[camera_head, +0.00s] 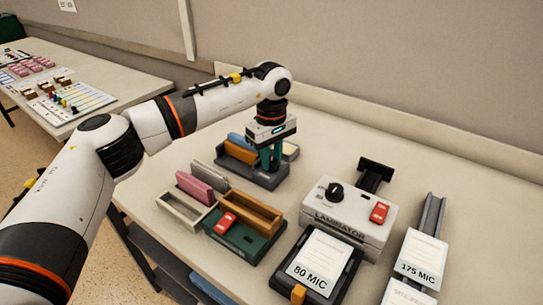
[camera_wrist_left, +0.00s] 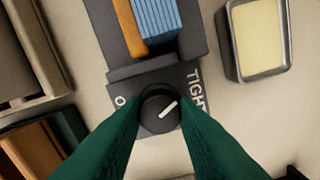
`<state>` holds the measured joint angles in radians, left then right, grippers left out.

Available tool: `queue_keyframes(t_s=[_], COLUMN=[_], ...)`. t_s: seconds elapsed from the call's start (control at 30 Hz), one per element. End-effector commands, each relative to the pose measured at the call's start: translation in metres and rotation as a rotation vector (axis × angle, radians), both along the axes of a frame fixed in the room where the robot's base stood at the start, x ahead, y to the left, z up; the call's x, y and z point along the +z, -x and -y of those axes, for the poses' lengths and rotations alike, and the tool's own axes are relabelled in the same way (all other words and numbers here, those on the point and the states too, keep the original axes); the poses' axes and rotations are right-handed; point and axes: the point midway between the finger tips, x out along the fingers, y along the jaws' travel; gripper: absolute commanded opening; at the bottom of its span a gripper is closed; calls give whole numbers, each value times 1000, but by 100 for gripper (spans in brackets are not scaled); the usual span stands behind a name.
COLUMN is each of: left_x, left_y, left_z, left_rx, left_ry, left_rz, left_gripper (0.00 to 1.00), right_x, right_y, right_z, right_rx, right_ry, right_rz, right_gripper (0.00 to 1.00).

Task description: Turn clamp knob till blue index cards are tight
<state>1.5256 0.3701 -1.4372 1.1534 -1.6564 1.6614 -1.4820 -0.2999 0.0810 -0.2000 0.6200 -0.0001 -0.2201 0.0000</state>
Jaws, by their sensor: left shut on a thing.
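The clamp (camera_head: 262,176) is a dark grey holder on the table in the head view. In the left wrist view its black knob (camera_wrist_left: 160,108) has a white pointer line aimed up and right, toward the partly covered word "TIGHT". The blue index cards (camera_wrist_left: 158,24) stand in the clamp beside an orange jaw (camera_wrist_left: 130,27). They also show in the head view (camera_head: 237,140). My left gripper (camera_head: 270,158) points down over the clamp, its green fingers shut on the knob from both sides. My right gripper is not in view.
A laminator (camera_head: 347,218) with a black knob and red switch stands to the right. A green box with wooden tray (camera_head: 245,243), pink and grey card holders (camera_head: 195,188), and an "80 MIC" tray (camera_head: 316,262) are in front. A pale-yellow pad in a tray (camera_wrist_left: 258,37) lies beside the clamp.

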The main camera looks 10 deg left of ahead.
Motion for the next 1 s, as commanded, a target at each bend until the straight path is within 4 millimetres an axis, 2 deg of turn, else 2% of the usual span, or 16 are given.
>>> queue_keyframes(t_s=[0.13, 0.17, 0.2, 0.57, 0.67, 1.0], left_x=[3, 3, 3, 6, 19, 90], left_y=[-2, -2, -2, -1, -1, -1], left_z=[0, 0, 0, 0, 0, 0], left_rx=[3, 3, 3, 2, 3, 4], left_ry=[2, 2, 2, 1, 2, 2], left_rz=[7, 7, 7, 4, 5, 7], left_gripper=[4, 30, 36, 36, 36, 36], right_x=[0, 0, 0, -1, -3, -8], right_y=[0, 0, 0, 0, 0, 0], right_z=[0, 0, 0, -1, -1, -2], right_rx=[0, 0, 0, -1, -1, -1], right_ry=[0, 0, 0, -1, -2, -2], right_rz=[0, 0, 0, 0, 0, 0], right_gripper=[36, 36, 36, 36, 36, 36])
